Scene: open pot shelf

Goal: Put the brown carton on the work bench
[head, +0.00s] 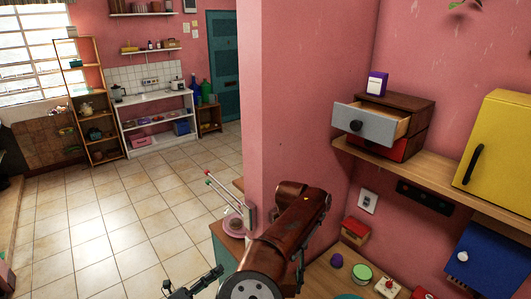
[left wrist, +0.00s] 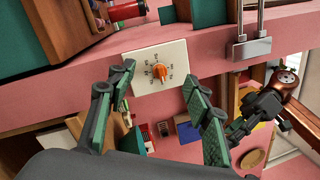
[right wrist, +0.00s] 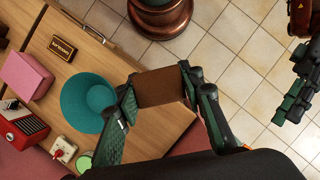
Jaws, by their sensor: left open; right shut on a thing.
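The brown carton (right wrist: 161,87) is a small plain brown box between the fingers of my right gripper (right wrist: 158,84), which is shut on it. In the right wrist view it overlaps the edge of a wooden surface (right wrist: 45,92), which looks like the bench top; its height above it cannot be told. A teal round item (right wrist: 88,103) is beside the right gripper's finger in that view. My left gripper (left wrist: 158,82) is open and empty, facing a wall plate with an orange knob (left wrist: 160,72). The carton is not visible in the head view.
A pink box (right wrist: 27,76), a red box-like item (right wrist: 22,128) and a switch box (right wrist: 63,149) occupy the wooden surface. Bare tiled floor (right wrist: 225,60) lies beyond its edge. A wall shelf (head: 455,178) carries an open drawer unit (head: 400,122) and a yellow cabinet (head: 497,140).

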